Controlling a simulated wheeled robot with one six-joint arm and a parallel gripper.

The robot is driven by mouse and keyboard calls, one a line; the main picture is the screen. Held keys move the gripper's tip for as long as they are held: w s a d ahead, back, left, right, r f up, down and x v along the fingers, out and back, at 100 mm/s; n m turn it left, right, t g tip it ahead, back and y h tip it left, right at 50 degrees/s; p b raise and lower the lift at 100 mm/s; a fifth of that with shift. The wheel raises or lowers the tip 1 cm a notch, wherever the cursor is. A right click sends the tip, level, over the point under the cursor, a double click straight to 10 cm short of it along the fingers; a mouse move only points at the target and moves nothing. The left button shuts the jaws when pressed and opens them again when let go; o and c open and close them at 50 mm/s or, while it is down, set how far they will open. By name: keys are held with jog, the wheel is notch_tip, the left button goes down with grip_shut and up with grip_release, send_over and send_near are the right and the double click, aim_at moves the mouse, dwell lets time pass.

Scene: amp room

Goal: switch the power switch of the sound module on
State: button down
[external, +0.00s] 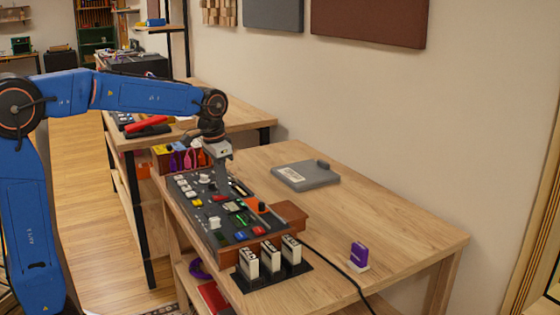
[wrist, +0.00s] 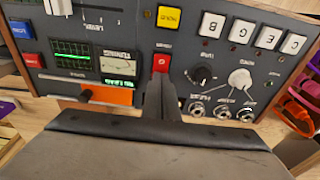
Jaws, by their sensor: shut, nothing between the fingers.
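The sound module (external: 196,207) is a dark panel in a wooden frame on the near table, crowded with keys, knobs and small displays. My gripper (external: 225,192) is shut and empty, pointing down over the middle of the panel. In the wrist view my gripper (wrist: 161,82) has its tips right beside a small red switch (wrist: 161,62), partly covering its lower edge. I cannot tell whether they touch. An orange plate (wrist: 110,96) with a black control (wrist: 86,95) is on the panel's edge. I cannot read which label marks the power switch, or its position.
White blocks with dark faces (external: 270,258) stand at the module's near end. A grey box (external: 305,175) and a purple stamp-like object (external: 358,256) lie on the table, with bare wood between. A black cable (external: 335,268) crosses the front. Colored tools (external: 188,158) stand behind.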

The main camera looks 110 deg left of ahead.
aim_at(218, 196)
jog(key=shift+s+d, duration=0.15)
jog(key=shift+s+d+r, duration=0.15)
jog(key=shift+s+d, duration=0.25)
notch_tip(218, 196, up, 14)
jog(key=s+d, duration=0.1)
dwell(0.7)
jog(key=shift+w+a, duration=0.3)
jog(key=shift+w, duration=0.15)
jog(key=f, duration=0.9)
jog(key=w+a+f, duration=0.1)
jog(key=f, duration=0.4)
jog(key=shift+w+a, duration=0.1)
